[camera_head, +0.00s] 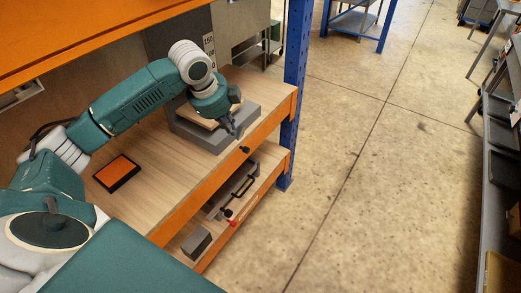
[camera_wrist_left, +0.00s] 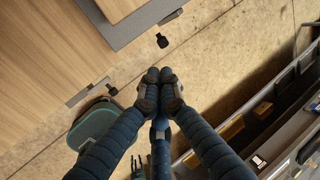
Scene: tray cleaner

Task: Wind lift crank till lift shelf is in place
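The lift shelf, a wooden board on a grey block (camera_head: 205,135), stands on the workbench beside a dark column with a number scale (camera_head: 208,45). A small black knob, seemingly the crank handle (camera_head: 245,150), sticks out at the bench's front edge. My left gripper (camera_head: 236,131) is over the block's front edge. Its fingertips (camera_wrist_left: 160,78) are together, with nothing seen between them, apart from both knobs. My right gripper is not in view.
The wooden bench top (camera_head: 150,180) carries a black-rimmed orange tray (camera_head: 117,173). A lower shelf holds a grey case with a black handle (camera_head: 240,187) and a grey block (camera_head: 196,243). A blue post (camera_head: 296,90) stands at the bench's right end. The floor (camera_head: 390,150) is clear.

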